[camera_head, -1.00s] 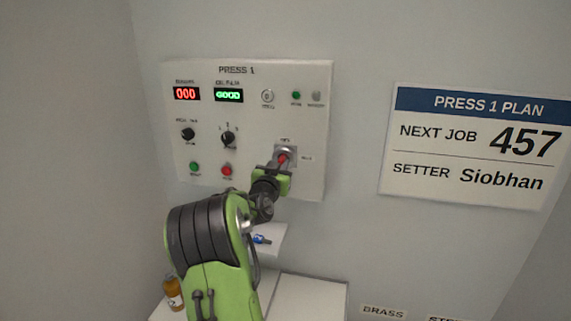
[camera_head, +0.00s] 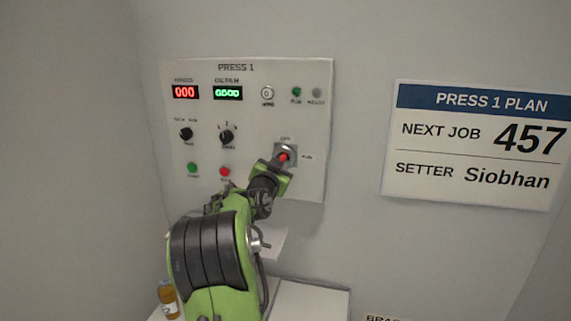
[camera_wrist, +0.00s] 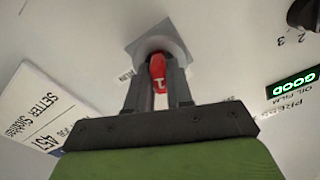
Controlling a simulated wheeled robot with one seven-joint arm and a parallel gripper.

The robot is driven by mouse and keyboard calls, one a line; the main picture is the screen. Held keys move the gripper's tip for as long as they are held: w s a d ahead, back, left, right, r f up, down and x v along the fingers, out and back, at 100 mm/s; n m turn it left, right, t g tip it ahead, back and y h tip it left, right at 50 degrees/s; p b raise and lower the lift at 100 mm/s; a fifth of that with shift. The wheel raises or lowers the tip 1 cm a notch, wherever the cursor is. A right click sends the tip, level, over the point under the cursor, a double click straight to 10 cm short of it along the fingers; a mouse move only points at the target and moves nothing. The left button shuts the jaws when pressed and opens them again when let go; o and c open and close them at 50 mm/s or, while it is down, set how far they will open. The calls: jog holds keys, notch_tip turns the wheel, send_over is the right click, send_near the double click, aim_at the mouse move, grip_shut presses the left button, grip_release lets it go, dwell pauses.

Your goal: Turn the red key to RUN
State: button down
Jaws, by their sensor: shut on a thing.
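The red key (camera_head: 283,157) sits in a square grey lock plate (camera_head: 291,149) on the lower right of the PRESS 1 panel. OFF is printed above the plate and RUN to its right. My gripper (camera_head: 280,163) reaches the key from below and is shut on it. In the wrist view the red key (camera_wrist: 158,73) stands between the two dark fingers of my gripper (camera_wrist: 159,88), against the round lock face. The fingers hide its sides, and I cannot tell exactly which mark the key points to.
The panel (camera_head: 310,180) also carries a red 000 display (camera_head: 185,92), a green GOOD display (camera_head: 228,93), two black knobs, and green and red buttons left of my gripper. A plan sign (camera_head: 475,145) hangs at right. An amber bottle (camera_head: 168,298) stands below left.

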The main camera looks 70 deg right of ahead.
jog(key=shift+f+m+b, duration=0.1)
jog(key=shift+m+b, duration=1.6)
jog(key=shift+b, duration=0.3)
jog(key=m+b, duration=0.4)
jog(key=m, duration=0.1)
jog(key=shift+w, duration=0.1)
jog(key=m+b, duration=0.4)
jog(key=m, duration=0.2)
jog(key=shift+m, duration=0.3)
jog(key=c, duration=0.9)
grip_release()
jog(key=shift+r, duration=0.2)
jog(key=shift+c, duration=0.2)
